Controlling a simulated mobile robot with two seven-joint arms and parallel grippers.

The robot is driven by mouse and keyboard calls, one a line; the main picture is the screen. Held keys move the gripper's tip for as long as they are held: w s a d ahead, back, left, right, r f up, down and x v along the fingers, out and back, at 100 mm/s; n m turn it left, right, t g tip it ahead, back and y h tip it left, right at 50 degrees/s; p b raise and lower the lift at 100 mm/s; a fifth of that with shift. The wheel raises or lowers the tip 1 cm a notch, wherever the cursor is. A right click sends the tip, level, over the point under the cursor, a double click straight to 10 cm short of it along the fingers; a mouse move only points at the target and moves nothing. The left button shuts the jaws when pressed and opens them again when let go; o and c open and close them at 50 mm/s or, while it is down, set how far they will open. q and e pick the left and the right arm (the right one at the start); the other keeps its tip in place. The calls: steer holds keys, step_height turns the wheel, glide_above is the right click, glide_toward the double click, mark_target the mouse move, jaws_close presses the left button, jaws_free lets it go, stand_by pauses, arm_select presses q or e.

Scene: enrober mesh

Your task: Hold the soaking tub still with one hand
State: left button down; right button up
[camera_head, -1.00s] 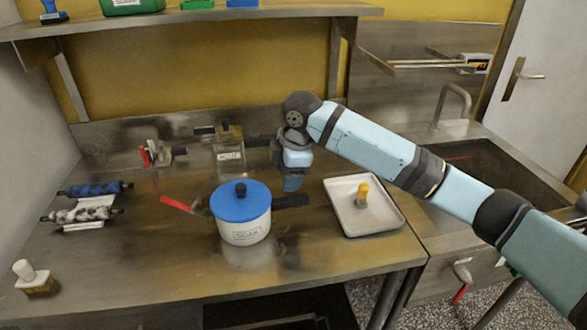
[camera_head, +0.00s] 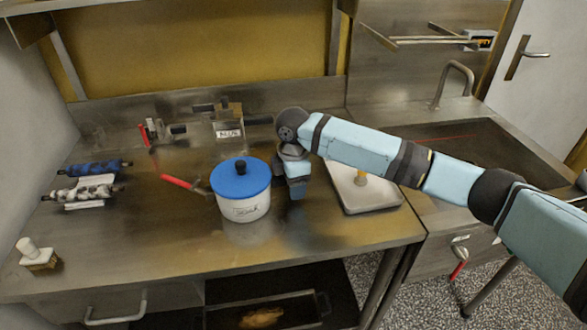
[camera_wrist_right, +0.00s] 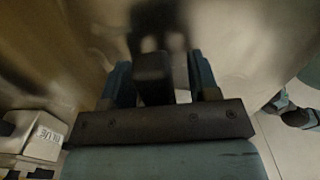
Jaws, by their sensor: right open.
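The soaking tub (camera_head: 246,209) is a white round pot with a blue lid and black knob, upright on the steel bench. Its label faces me. My right gripper (camera_head: 296,192) points down at the tub's right side, covering where its black side handle was seen. In the right wrist view, the two blue fingers of the right gripper (camera_wrist_right: 160,82) stand apart. A dark block (camera_wrist_right: 152,76), apparently the handle, shows between them; contact cannot be told. The tub's body is not clear in that view. My left gripper is out of view.
A pale tray (camera_head: 372,198) with a yellow-topped item lies just right, partly behind my arm. A red-handled tool (camera_head: 178,182) lies left of the tub. A box labelled BLUE (camera_head: 229,128) stands behind. Rollers (camera_head: 92,168) and a brush (camera_head: 40,258) are farther left.

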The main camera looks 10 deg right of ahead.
steer(key=shift+f, duration=0.5)
jaws_close()
stand_by(0.3)
